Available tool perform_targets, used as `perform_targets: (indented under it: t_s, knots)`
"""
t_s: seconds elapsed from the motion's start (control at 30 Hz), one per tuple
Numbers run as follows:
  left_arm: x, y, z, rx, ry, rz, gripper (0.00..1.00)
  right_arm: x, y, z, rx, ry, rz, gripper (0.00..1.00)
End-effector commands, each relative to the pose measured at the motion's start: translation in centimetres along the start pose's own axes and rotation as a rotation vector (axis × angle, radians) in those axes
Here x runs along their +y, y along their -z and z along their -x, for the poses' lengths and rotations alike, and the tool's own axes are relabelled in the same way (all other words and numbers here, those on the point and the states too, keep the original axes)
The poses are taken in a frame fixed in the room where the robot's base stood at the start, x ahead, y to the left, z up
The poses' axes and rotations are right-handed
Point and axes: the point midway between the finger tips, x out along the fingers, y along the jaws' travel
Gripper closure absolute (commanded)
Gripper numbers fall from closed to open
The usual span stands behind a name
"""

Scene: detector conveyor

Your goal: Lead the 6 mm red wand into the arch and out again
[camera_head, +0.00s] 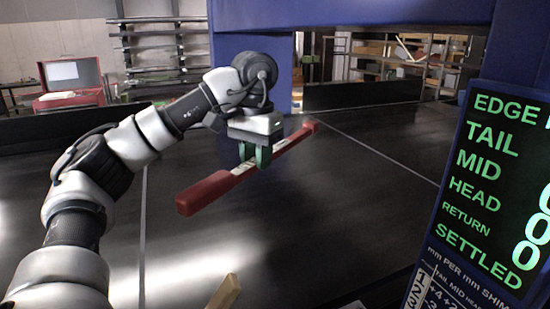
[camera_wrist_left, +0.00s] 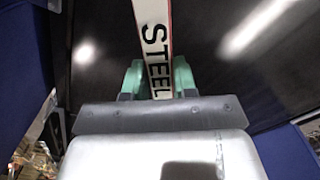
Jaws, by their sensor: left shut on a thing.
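The red wand (camera_head: 205,192) is a long bar with red ends and a pale middle band. In the left wrist view the band (camera_wrist_left: 153,20) reads "STEEL". My left gripper (camera_head: 254,157) is shut on this middle part, with a green finger on each side, and holds the wand above the dark belt (camera_head: 330,205). The thick red end points to the near left, the far tip toward the blue arch (camera_head: 350,14). I cannot tell whether the tip is inside the opening. My arm hides part of the arch's left post. My right gripper is not in view.
A display panel (camera_head: 500,185) with green words stands close on the right, over a table of shim numbers. A pale wooden piece (camera_head: 225,292) shows at the bottom edge. A red case (camera_head: 72,82) and shelves (camera_head: 160,50) stand at the back. The belt around the wand is clear.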

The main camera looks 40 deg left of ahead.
Motion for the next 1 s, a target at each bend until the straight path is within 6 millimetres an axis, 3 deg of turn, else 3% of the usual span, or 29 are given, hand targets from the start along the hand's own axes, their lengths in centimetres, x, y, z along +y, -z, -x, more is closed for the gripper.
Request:
perform_targets:
  t_s: [1.0]
  knots:
    - [-8.2,-11.7,0.1,0.000,-0.001,0.003,1.00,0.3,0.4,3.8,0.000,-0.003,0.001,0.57]
